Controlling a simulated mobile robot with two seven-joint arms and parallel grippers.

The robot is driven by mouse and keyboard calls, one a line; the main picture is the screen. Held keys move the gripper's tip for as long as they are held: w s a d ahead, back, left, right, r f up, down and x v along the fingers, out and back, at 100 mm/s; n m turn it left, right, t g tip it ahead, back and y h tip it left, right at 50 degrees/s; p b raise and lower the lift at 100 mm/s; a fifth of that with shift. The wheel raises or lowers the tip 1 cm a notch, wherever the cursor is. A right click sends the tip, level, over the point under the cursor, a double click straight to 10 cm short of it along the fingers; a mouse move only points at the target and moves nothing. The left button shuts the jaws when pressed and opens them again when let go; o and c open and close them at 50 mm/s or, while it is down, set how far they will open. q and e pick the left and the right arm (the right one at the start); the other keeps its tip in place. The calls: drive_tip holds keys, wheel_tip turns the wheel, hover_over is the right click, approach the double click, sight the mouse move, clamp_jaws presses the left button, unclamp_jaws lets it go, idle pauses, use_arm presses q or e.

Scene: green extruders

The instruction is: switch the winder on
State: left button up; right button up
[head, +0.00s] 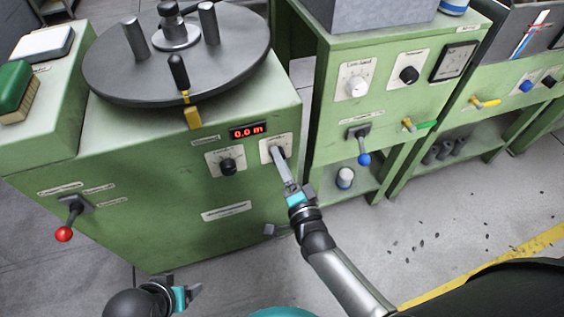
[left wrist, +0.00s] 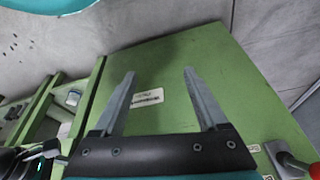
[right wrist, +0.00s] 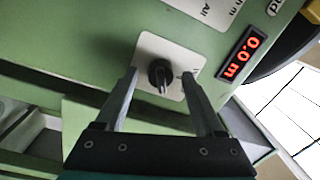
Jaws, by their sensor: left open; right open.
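The winder (head: 130,220) is the green machine at left in the head view, with a dark reel disc (head: 230,60) on top. Its red display (head: 247,131) reads 0.0 m. A black knob on a white plate (head: 286,138) is at its front right edge; the right wrist view shows this knob (right wrist: 161,75) between my right fingers. My right gripper (head: 278,156) is open around or just in front of the knob; I cannot tell whether it touches. My left gripper (head: 193,290) is open and empty, low before the winder's front; its fingers show in the left wrist view (left wrist: 158,72).
A second black knob (head: 228,166) sits left of the right gripper. A red-tipped lever (head: 65,234) is at the winder's left front. Other green machines with a blue lever (head: 364,159) and a green valve handle (head: 426,125) stand at right.

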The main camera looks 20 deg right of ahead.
use_arm(q)
drive_tip(key=s+f+g+p, duration=0.1)
drive_tip(key=s+f+p, duration=0.2)
drive_tip(key=f, duration=0.4)
drive_tip(key=shift+a+p, duration=0.25)
drive_tip(key=shift+p, duration=0.1)
use_arm(e)
drive_tip(key=s, duration=1.5)
drive_tip(key=shift+d+f, duration=0.3)
drive_tip(key=shift+d, duration=0.15)
use_arm(q)
drive_tip(key=shift+f, duration=0.1)
